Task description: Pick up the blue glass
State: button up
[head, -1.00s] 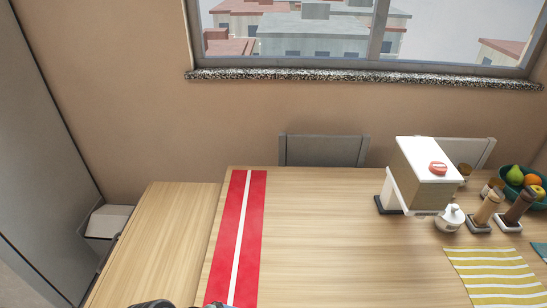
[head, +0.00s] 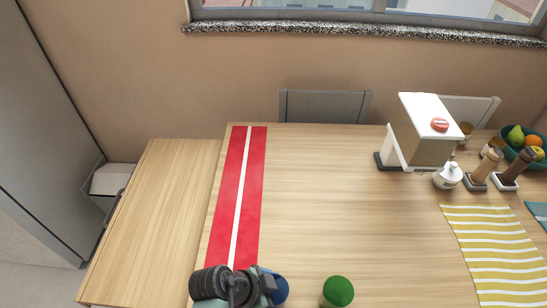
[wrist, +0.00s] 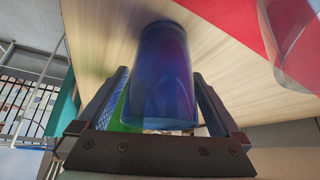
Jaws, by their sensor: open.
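The blue glass (wrist: 163,80) stands between the two open fingers of my gripper (wrist: 165,100) in the wrist view. I cannot tell whether the fingers touch its sides. In the head view a part of the blue glass (head: 277,290) shows at the bottom, beside the dark end of my arm, which hides the rest. The fingers are not clear in the head view.
A green-topped object (head: 338,290) stands right of the blue glass. A red runner with a white stripe (head: 227,195) lies left. A clear glass (wrist: 290,38) shows in the wrist view. A white-topped box (head: 425,135) and a yellow striped cloth (head: 490,250) are right. The table's middle (head: 330,190) is clear.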

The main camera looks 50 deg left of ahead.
jog(key=shift+w+f, duration=0.2)
jog(key=shift+f, duration=0.05)
jog(key=c, duration=1.4)
jog(key=shift+o, duration=0.2)
jog(key=shift+r, duration=0.1)
